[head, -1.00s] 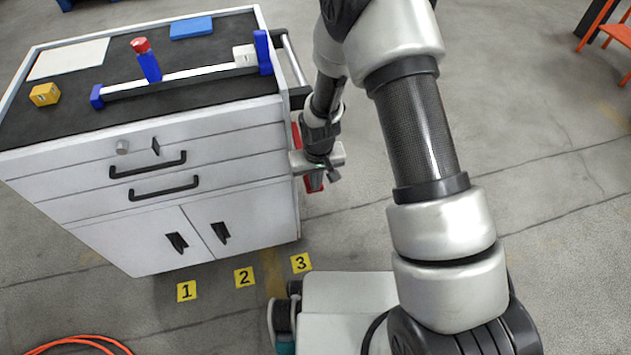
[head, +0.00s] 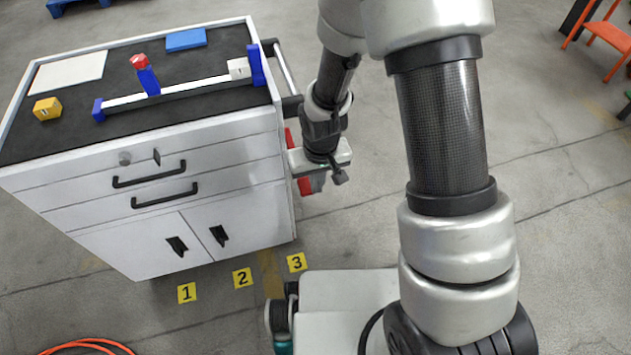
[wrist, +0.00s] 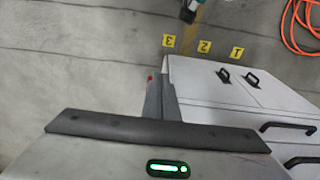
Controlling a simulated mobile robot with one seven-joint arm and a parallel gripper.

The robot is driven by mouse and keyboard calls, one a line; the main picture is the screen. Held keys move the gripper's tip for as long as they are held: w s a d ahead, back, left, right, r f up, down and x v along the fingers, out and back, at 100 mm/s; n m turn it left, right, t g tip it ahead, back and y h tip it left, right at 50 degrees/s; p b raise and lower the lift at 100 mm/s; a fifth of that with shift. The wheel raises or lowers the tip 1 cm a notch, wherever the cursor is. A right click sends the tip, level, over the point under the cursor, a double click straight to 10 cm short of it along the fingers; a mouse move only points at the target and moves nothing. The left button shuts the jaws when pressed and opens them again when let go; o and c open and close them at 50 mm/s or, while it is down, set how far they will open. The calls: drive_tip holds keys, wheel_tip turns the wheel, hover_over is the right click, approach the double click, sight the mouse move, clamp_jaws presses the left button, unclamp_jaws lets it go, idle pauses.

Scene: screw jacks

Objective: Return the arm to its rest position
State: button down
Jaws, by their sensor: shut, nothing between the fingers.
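My arm (head: 442,130) rises from my base at the lower right and bends over, with its forearm pointing down just right of the tool cabinet (head: 190,160). My gripper (head: 317,182) hangs low beside the cabinet's right side. It also shows in the wrist view (wrist: 158,85), where the grey fingers are together with nothing seen between them.
Yellow floor markers (head: 242,278) lie in front.

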idle(0.4)
drive_tip(key=s+d+r+m+t, duration=0.1)
drive_tip(key=d+r, duration=0.3)
drive_tip(key=r, duration=0.6)
drive_tip(key=s+d+r+m+t, duration=0.1)
drive_tip(key=d+r, duration=0.2)
drive_tip(key=r, duration=0.8)
drive_tip(key=s+d+r+m+t, duration=0.1)
drive_tip(key=s+d+r, duration=0.2)
drive_tip(key=s+r, duration=0.35)
drive_tip(key=s+d+r+t, duration=0.1)
drive_tip(key=s+d+r, duration=0.2)
drive_tip(key=s+r, duration=0.35)
wheel_tip(320, 180, up, 19)
drive_tip(key=p, duration=1.9)
drive_tip(key=shift+w+a+f, duration=0.15)
drive_tip(key=shift+a, duration=0.05)
